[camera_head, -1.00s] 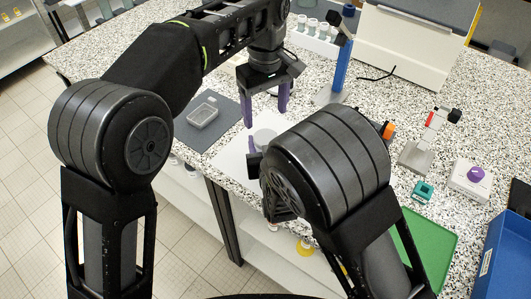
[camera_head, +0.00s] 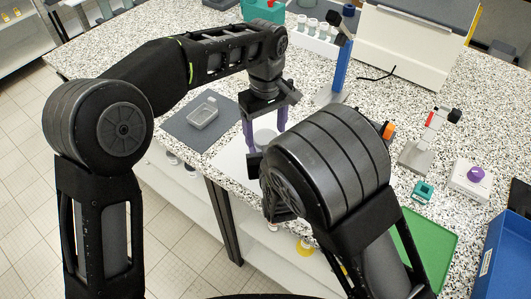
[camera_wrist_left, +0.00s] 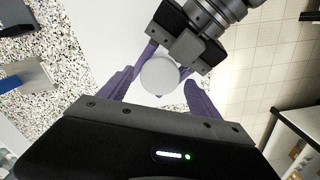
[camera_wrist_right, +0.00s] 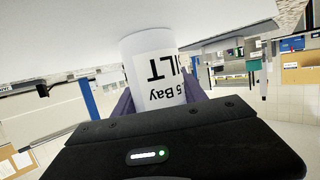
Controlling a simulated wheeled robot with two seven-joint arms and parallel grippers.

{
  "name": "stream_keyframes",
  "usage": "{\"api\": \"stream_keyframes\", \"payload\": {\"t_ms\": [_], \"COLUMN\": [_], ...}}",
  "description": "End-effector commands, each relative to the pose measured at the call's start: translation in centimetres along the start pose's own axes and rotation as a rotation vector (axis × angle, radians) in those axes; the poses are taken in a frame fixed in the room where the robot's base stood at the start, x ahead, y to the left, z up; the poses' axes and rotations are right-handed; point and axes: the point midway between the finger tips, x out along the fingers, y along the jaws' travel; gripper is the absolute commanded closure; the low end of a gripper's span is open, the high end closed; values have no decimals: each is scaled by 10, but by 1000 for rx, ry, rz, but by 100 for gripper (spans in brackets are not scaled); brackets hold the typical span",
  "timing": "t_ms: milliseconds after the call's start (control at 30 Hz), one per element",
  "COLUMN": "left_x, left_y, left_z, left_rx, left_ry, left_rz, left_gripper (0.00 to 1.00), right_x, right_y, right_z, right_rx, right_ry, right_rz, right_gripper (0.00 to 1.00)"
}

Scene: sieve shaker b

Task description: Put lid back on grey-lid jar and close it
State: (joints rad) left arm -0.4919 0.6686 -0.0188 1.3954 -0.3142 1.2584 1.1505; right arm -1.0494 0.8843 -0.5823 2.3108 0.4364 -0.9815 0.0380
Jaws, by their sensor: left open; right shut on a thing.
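The jar (camera_wrist_right: 155,75) is a white cylinder with a printed label, upside down in the right wrist view. My right gripper (camera_wrist_right: 160,95) is shut on its side; in the head view my right arm mostly hides that gripper. A round, light grey top (camera_wrist_left: 160,76), which looks like the grey lid, faces the left wrist camera; it also shows in the head view (camera_head: 265,135). I cannot tell whether it is seated or loose. My left gripper (camera_head: 266,130) is open and points down, its purple fingers on either side of the grey top, apparently not touching it.
A white sheet (camera_head: 232,160) lies below the jar near the table's front edge. A clear tray (camera_head: 203,112) sits on a grey mat (camera_head: 180,126) to the left. A blue-post stand (camera_head: 341,70) and a tube rack (camera_head: 313,38) are behind. A green tray (camera_head: 425,245) is at right.

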Motion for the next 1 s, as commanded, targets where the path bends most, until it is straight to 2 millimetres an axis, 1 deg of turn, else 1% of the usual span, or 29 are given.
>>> {"api": "stream_keyframes", "payload": {"t_ms": [33,167,467,1000], "left_x": [5,12,14,14], "left_y": [0,0,0,0], "left_z": [0,0,0,0], "left_rx": [0,0,0,0], "left_ry": [-1,0,0,0], "left_rz": [-1,1,1,1], "left_gripper": [27,27,27,71], "right_x": [0,0,0,0], "right_y": [0,0,0,0], "right_z": [0,0,0,0], "right_rx": [0,0,0,0], "right_ry": [0,0,0,0], "right_rz": [0,0,0,0], "right_gripper": [100,100,100,100]}}
